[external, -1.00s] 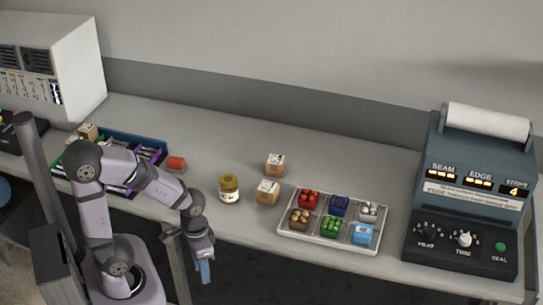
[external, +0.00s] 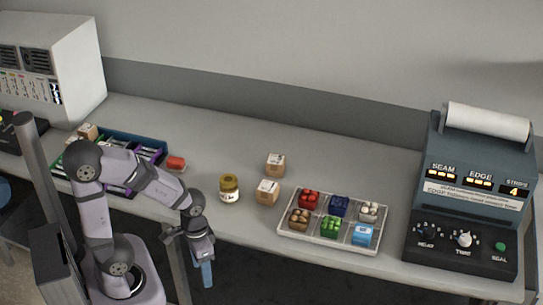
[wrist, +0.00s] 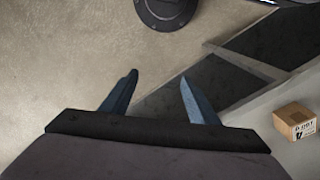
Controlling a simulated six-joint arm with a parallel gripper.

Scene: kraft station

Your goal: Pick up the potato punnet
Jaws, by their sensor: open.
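The likely potato punnet, a small brown punnet of brownish round items (external: 299,217), sits in the front left compartment of the white divided tray (external: 309,240). My gripper (external: 207,274) hangs in front of the bench edge, to the left of the tray and apart from it. In the wrist view my gripper (wrist: 157,98) has its two blue fingers spread, with nothing between them. The punnet does not show in the wrist view.
The tray also holds red (external: 309,199), blue (external: 339,206), white (external: 369,211), green (external: 330,227) and light-blue (external: 362,234) items. A jar (external: 229,188) and two cartons (external: 268,192) (external: 275,164) stand left of it. The sealing machine (external: 462,200) stands to the right.

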